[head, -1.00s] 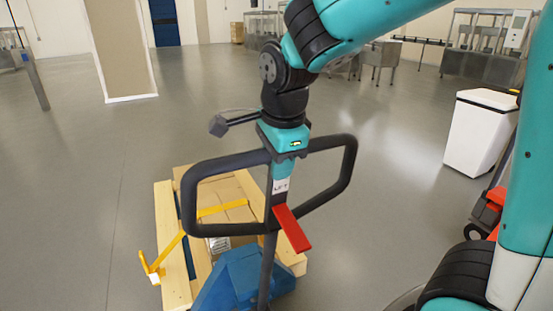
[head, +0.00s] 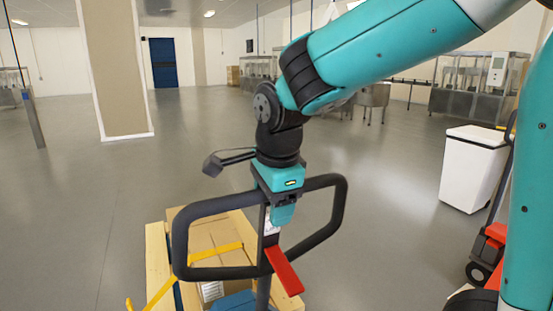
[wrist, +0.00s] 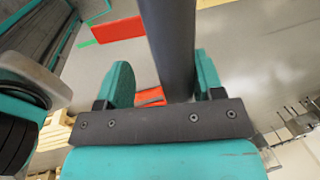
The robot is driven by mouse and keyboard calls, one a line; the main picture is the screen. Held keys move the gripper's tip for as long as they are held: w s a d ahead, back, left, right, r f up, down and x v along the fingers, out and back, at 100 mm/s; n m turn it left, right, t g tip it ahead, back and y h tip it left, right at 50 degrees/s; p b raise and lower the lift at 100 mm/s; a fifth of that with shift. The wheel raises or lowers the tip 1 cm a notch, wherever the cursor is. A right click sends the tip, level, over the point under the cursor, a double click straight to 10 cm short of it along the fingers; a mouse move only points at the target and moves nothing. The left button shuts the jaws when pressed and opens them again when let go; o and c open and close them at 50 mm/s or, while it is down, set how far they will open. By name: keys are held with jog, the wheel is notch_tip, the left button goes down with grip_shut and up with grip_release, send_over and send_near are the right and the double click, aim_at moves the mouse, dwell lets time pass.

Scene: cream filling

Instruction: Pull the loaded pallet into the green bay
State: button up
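The pallet truck's black loop handle (head: 335,222) stands upright in front of me, with a red lever (head: 283,270) at its middle. The loaded pallet (head: 158,262) is beyond it, with cardboard boxes (head: 222,232) and a yellow strap on it. The truck's blue body (head: 234,301) is partly cut off below. My gripper (head: 281,214) points down at the handle's central post. In the wrist view the dark post (wrist: 172,50) lies between the two teal fingers (wrist: 162,85); a gap shows beside the left finger. Thin green strips (wrist: 112,18) show on the floor there.
A white bin (head: 472,172) stands at the right, next to a red-and-black wheeled machine (head: 490,245). A beige pillar (head: 118,70) stands at the left back. Steel machines (head: 468,85) line the back right. The grey floor between is clear.

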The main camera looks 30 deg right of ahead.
jog(key=v, duration=1.5)
jog(key=shift+r, duration=0.35)
